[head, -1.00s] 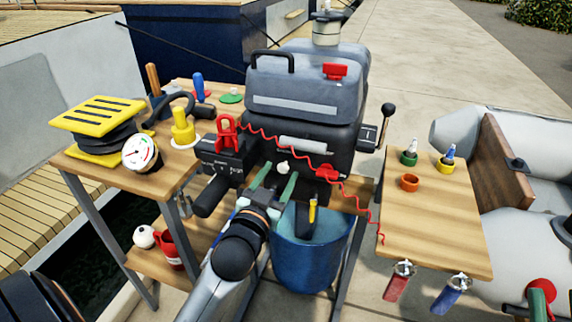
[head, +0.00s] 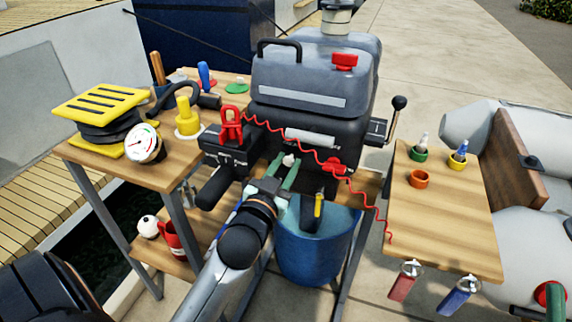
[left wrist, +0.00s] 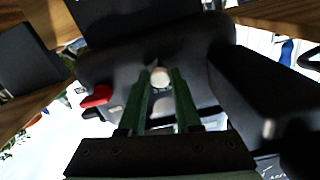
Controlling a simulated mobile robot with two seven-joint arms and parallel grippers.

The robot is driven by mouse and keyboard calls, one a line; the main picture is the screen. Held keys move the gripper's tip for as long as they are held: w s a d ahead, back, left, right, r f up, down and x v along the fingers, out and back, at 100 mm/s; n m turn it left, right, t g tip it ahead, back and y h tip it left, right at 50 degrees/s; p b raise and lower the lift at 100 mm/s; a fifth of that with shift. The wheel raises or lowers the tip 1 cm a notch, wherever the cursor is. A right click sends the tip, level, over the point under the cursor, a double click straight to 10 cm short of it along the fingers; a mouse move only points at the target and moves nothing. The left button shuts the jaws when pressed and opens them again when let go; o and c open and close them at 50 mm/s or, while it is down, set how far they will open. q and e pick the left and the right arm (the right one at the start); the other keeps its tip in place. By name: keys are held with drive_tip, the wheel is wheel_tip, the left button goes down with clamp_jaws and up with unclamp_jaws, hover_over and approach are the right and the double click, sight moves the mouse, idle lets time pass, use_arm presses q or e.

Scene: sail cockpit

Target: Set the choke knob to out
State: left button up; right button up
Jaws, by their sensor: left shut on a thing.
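The choke knob is a small white knob (head: 289,160) on the front of the black outboard motor (head: 305,140). My left gripper (head: 283,170) comes up from below in the head view, its green fingers close together at the knob. In the left wrist view the knob (left wrist: 160,75) sits between the two green fingertips (left wrist: 162,78), so the gripper is shut on it. How far the knob stands out from the motor is hard to tell. My right gripper is not in view.
A red coiled cord (head: 345,180) hangs close right of my gripper. A black tiller handle (head: 217,187) juts out on the left. A blue bucket (head: 312,250) stands below. Side tables (head: 445,230) hold small cups and tools.

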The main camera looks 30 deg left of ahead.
use_arm(q)
clamp_jaws()
idle(0.8)
